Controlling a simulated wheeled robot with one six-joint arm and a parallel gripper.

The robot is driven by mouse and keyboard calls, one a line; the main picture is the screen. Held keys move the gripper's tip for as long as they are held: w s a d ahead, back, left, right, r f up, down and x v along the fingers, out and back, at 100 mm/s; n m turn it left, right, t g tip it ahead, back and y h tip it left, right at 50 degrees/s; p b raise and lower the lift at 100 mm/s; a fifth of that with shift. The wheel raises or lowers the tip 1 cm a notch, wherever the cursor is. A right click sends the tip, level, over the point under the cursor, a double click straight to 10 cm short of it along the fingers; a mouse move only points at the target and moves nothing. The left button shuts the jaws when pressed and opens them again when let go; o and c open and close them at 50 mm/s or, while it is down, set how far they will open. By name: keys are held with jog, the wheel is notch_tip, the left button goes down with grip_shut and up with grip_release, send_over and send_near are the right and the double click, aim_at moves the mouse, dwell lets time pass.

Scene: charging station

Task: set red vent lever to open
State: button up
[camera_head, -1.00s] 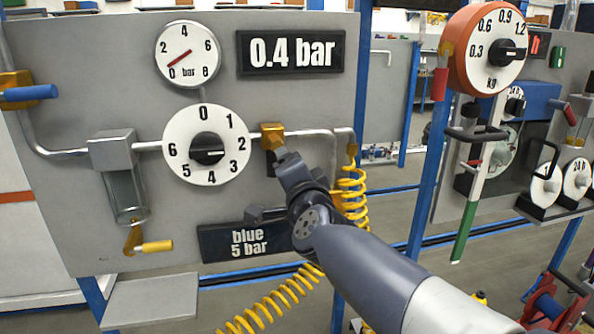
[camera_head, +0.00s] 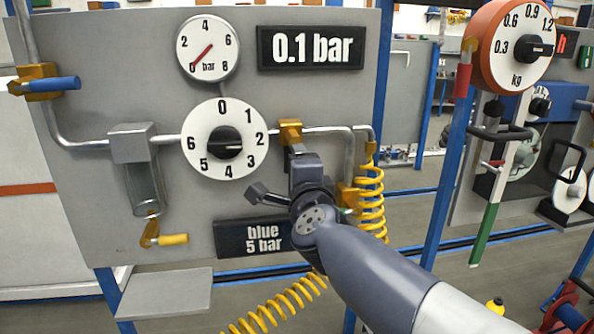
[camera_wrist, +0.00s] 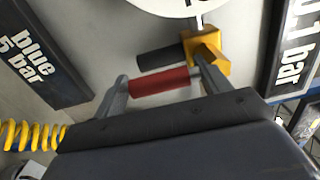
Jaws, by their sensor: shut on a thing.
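The red vent lever (camera_wrist: 160,82) shows in the wrist view, its red grip lying between the two fingers of my gripper (camera_wrist: 163,86). The gripper is shut on it. The lever belongs to the brass valve (camera_wrist: 205,52), just right of and above the grip. In the head view the brass valve (camera_head: 290,131) sits on the pipe right of the white dial, and my gripper (camera_head: 297,158) is just below it. The lever is hidden there behind the gripper. The display (camera_head: 311,47) reads 0.1 bar, and the gauge (camera_head: 208,49) needle is near 0.
The numbered dial (camera_head: 225,139) is left of the valve. A yellow coiled hose (camera_head: 371,205) hangs close to my wrist on the right. The "blue 5 bar" sign (camera_head: 263,239) is below left. A blue lever (camera_head: 56,83) and a yellow lever (camera_head: 172,239) are farther left.

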jog(key=shift+f, duration=0.1)
jog(key=o, duration=1.3)
jog(key=shift+s, duration=0.1)
jog(key=shift+p+v, duration=1.05)
jog(key=shift+v, duration=4.3)
jog(key=b+x, duration=0.2)
jog(key=x, duration=0.9)
